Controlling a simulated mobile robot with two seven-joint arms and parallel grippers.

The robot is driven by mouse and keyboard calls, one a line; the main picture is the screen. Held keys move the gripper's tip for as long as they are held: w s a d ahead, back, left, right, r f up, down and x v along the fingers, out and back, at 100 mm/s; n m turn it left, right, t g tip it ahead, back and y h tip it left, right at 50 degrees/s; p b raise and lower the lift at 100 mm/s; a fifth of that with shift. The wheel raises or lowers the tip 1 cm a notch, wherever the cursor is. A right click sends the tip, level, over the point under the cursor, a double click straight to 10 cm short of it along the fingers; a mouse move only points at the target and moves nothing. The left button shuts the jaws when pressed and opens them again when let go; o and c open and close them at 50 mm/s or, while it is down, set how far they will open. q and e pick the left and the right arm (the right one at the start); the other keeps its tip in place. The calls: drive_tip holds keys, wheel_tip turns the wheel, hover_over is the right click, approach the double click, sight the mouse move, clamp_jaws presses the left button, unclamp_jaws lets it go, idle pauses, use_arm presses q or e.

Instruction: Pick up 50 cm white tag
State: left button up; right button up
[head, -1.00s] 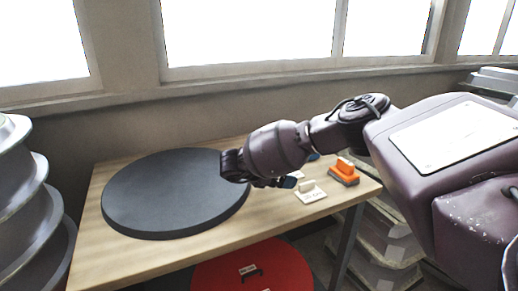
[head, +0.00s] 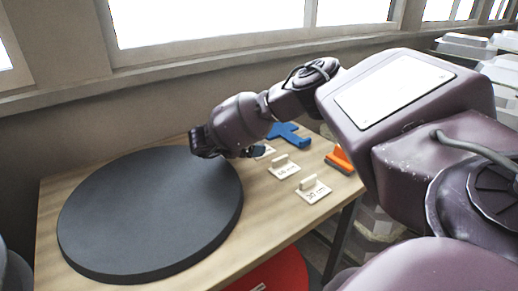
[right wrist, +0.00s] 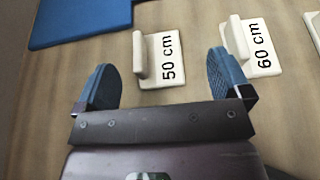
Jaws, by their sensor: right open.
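The white 50 cm tag (right wrist: 163,60) lies on the table in the right wrist view, its upright grip on the left and its black lettering on the right. My right gripper (right wrist: 164,85) is open, with one blue-padded finger on each side below the tag, which lies just beyond the fingertips. The 60 cm tag (right wrist: 252,48) lies to the right, near the right finger. In the head view my right gripper (head: 253,152) is over the table beside the dark disc, and the 50 cm tag is mostly hidden behind it. My left gripper is not in view.
A large dark round disc (head: 150,215) covers the left of the wooden table (head: 262,215). Two more white tags (head: 284,167) (head: 313,189), a blue object (head: 289,135) and an orange-handled tool (head: 340,160) lie to the right. A red disc (head: 275,272) is below.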

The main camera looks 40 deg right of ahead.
sight(269, 151)
drive_tip(key=shift+w+f+x, duration=0.1)
drive_tip(key=shift+w+x, duration=0.05)
drive_tip(key=shift+x, duration=1.45)
drive_tip(key=shift+w+f+x, duration=0.1)
drive_tip(key=shift+w+x, duration=0.05)
drive_tip(key=shift+x, duration=1.45)
drive_tip(key=shift+a, duration=0.1)
drive_tip(key=c, duration=1)
